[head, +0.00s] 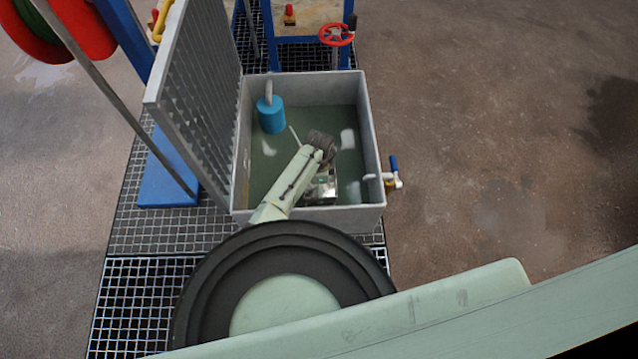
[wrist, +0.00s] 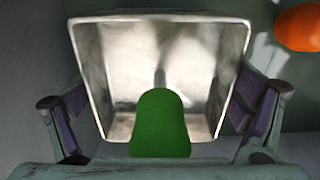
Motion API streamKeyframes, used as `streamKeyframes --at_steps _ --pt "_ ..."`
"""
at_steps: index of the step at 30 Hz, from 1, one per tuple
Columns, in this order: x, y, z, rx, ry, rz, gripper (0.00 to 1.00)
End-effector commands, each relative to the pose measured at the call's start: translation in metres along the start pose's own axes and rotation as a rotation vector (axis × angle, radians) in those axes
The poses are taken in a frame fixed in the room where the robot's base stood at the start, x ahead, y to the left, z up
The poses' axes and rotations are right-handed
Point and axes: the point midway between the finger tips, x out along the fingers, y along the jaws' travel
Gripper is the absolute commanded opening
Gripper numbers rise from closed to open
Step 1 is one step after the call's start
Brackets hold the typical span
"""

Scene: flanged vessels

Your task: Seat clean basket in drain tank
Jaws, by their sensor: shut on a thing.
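The basket is a bright metal box, open towards the camera, in the wrist view (wrist: 150,50). A rounded green piece (wrist: 160,125) stands in front of it. My gripper (wrist: 168,112) is shut on the basket, with a purple-padded finger at each side. In the head view the basket (head: 322,188) shows partly behind my wrist, inside the outline of the grey drain tank (head: 376,150). Its height above the tank floor and any seat below it cannot be told. My gripper's fingers are mostly hidden there by my arm.
The tank's grated lid (head: 190,110) stands open on the left. A blue cylinder (head: 271,116) is in the tank's back left. A blue-handled valve (head: 392,178) sticks out on the right. A red handwheel (head: 336,34) is behind. An orange round thing (wrist: 299,27) shows beside the basket.

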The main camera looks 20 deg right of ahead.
Motion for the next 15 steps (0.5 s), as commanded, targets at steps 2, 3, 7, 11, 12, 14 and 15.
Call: streamKeyframes --at_steps 2,3,7,11,12,14,15 --pt "0.003 0.0 0.0 0.0 0.0 -0.001 0.49" --pt "0.004 0.0 0.0 0.0 0.0 -0.001 0.49" --pt "0.007 0.0 0.0 0.0 0.001 -0.001 0.49" --pt "0.01 0.0 0.0 0.0 0.0 -0.001 0.49" --pt "0.011 0.0 0.0 0.0 0.0 -0.001 0.49" --pt "0.012 0.0 0.0 0.0 0.0 -0.001 0.49" --pt "0.013 0.0 0.0 0.0 0.0 -0.001 0.49"
